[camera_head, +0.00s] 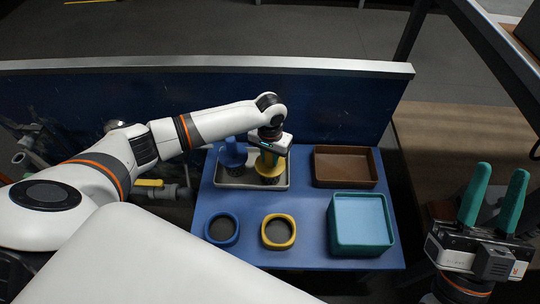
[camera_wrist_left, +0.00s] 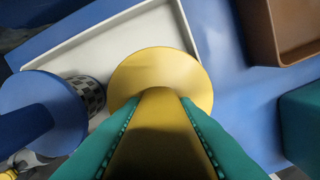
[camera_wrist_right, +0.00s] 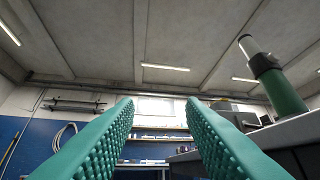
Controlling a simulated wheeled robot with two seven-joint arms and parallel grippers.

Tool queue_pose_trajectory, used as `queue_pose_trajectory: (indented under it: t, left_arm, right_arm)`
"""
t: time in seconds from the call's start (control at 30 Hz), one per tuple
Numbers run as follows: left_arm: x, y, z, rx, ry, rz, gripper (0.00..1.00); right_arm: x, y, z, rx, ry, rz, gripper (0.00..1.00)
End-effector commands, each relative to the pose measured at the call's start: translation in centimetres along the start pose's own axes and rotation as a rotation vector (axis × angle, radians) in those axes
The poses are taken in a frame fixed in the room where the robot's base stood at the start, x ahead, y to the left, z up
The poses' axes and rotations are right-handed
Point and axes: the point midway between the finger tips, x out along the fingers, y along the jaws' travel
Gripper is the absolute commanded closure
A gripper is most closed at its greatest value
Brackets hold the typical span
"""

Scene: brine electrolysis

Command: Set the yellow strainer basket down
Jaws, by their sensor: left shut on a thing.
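The yellow strainer basket (camera_head: 270,168) is at the right part of the grey tray (camera_head: 228,182) in the head view. My left gripper (camera_head: 270,152) is shut on its yellow handle from above. In the left wrist view the basket's round yellow collar (camera_wrist_left: 170,70) shows below the green fingers, over the tray. Whether its bottom touches the tray I cannot tell. A blue strainer basket (camera_head: 233,156) stands to its left in the same tray, also in the left wrist view (camera_wrist_left: 45,110). My right gripper (camera_head: 492,195) is open and empty, pointing up at the right.
A blue ring (camera_head: 208,230) and a yellow ring (camera_head: 265,232) with dark centres lie in front on the blue table. A brown tray (camera_head: 345,186) is at the back right, a teal box (camera_head: 360,250) at the front right. A blue wall panel stands behind.

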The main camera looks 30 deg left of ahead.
Motion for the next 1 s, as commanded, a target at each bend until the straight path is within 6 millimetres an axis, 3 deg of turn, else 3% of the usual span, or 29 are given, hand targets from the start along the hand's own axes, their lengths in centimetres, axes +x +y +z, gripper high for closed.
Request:
queue_pose_trajectory:
  t: [0.03, 0.07, 0.2, 0.6, 0.8, 1.0]
  left_arm:
    - [0.0, 0.0, 0.0, -0.001, 0.000, -0.001, 1.00]
    - [0.1, 0.0, 0.0, -0.001, 0.000, 0.000, 0.72]
    - [0.1, 0.0, 0.0, 0.000, 0.000, 0.000, 0.52]
    - [-0.4, 0.0, 0.0, 0.001, -0.001, 0.000, 0.52]
    - [-2.4, 0.0, 0.0, 0.000, -0.001, -0.001, 0.52]
    - [-4.6, 0.0, 0.0, -0.001, -0.001, -0.001, 0.52]
  right_arm:
    - [0.1, 0.0, -0.1, -0.001, 0.009, -0.001, 0.64]
    - [0.0, -0.1, -0.2, -0.001, 0.014, -0.001, 0.64]
    - [0.0, -0.1, -0.2, -0.002, 0.013, -0.001, 0.64]
    - [0.0, 0.0, 0.3, 0.000, -0.012, 0.000, 0.64]
    - [0.1, -0.4, -2.7, -0.010, 0.199, -0.008, 0.64]
    - [-1.2, -1.0, -6.4, -0.021, 0.461, -0.020, 0.64]
